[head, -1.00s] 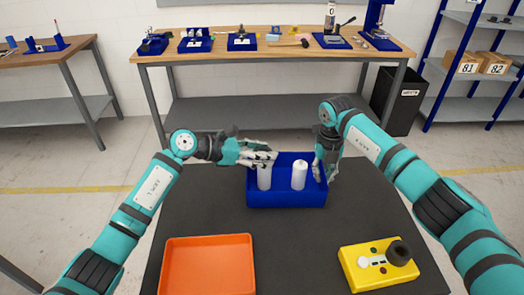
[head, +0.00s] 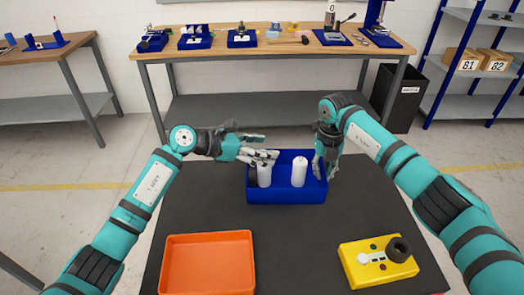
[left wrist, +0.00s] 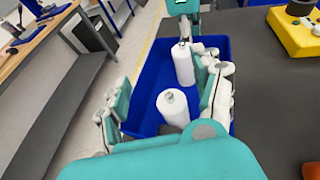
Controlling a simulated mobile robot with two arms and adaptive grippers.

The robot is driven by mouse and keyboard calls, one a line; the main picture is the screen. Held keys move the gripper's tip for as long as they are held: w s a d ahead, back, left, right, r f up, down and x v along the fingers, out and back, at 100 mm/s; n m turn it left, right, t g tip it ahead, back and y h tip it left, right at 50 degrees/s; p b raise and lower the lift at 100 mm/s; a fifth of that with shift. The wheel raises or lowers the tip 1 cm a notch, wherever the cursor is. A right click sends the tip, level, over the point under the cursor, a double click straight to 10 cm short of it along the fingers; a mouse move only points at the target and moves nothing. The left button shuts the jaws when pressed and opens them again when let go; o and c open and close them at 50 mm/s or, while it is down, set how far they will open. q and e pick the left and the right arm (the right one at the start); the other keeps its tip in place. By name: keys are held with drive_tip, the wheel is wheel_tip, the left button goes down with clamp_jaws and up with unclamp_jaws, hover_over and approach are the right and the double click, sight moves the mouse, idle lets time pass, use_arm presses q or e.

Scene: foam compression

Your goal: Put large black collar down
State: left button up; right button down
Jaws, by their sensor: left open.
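A thick black ring, which looks like the large black collar (head: 400,249), lies on the right end of the yellow box (head: 372,270) at the front right of the dark table. Its edge shows at the top of the left wrist view (left wrist: 301,7). My left gripper (head: 268,148) is open above the left side of the blue bin (head: 287,194), near the left white cylinder (head: 264,176). In the left wrist view both fingers are spread and nothing is held between them. My right gripper (head: 325,168) points down at the bin's right side; its fingertips are partly hidden.
A second white cylinder (head: 299,173) stands in the bin, right of the first. An empty orange tray (head: 208,283) lies at the front left of the dark table (head: 295,245). The table's middle is clear. A wooden bench (head: 275,52) with tools stands behind.

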use_arm(q)
drive_tip(key=v, duration=1.2)
use_arm(e)
drive_tip(key=c, duration=1.4)
unclamp_jaws()
